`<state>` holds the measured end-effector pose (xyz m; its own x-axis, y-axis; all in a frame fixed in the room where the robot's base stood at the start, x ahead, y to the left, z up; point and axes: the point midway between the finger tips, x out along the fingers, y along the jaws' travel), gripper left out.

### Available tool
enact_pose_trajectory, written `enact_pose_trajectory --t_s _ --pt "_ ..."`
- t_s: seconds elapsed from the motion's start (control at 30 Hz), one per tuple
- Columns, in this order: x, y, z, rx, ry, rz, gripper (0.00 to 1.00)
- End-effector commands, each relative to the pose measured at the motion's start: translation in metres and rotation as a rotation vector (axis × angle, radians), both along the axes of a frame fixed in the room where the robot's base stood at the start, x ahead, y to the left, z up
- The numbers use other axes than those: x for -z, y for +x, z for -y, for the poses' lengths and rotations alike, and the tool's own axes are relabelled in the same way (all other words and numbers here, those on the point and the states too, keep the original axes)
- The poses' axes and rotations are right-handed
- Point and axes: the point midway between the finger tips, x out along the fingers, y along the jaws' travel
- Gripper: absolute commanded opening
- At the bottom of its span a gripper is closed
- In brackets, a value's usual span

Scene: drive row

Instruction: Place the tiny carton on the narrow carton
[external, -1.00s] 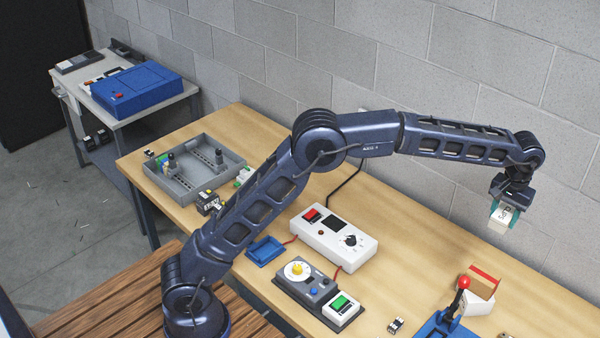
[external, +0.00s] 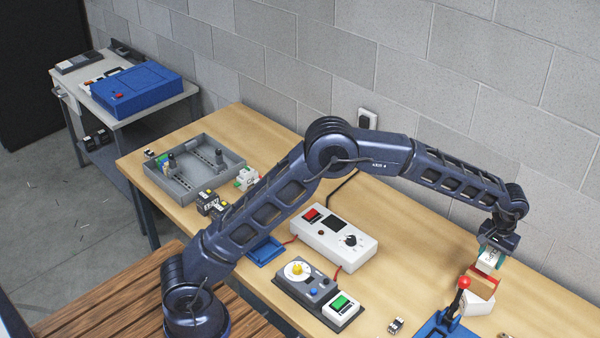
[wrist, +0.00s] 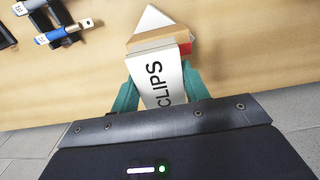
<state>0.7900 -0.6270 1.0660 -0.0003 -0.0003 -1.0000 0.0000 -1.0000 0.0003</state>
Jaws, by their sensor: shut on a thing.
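My gripper (external: 491,259) has teal fingers and is shut on a small white carton. That tiny carton (wrist: 163,80) reads "CLIPS" in the wrist view, between both fingers; in the external view it shows as a small white block (external: 488,260), slightly tilted. Just below it in the external view is a tan carton with a red edge (external: 484,283), probably the narrow carton. In the wrist view, its tan part (wrist: 158,40) lies just beyond the held carton, partly hidden by it. I cannot tell whether the two touch.
A white wedge-shaped piece (external: 479,304) stands against the tan carton. A blue fixture with a red-knobbed lever (external: 463,283) stands close on the left. A white control box (external: 333,236) and a grey tray (external: 194,168) are farther left. The wall is behind.

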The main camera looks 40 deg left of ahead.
Motion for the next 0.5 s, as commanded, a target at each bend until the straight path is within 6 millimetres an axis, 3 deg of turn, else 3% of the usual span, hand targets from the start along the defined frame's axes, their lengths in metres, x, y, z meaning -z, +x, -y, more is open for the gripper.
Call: enact_pose_trajectory --t_s 0.5 --pt "0.044 0.000 0.000 0.000 0.000 0.001 0.18"
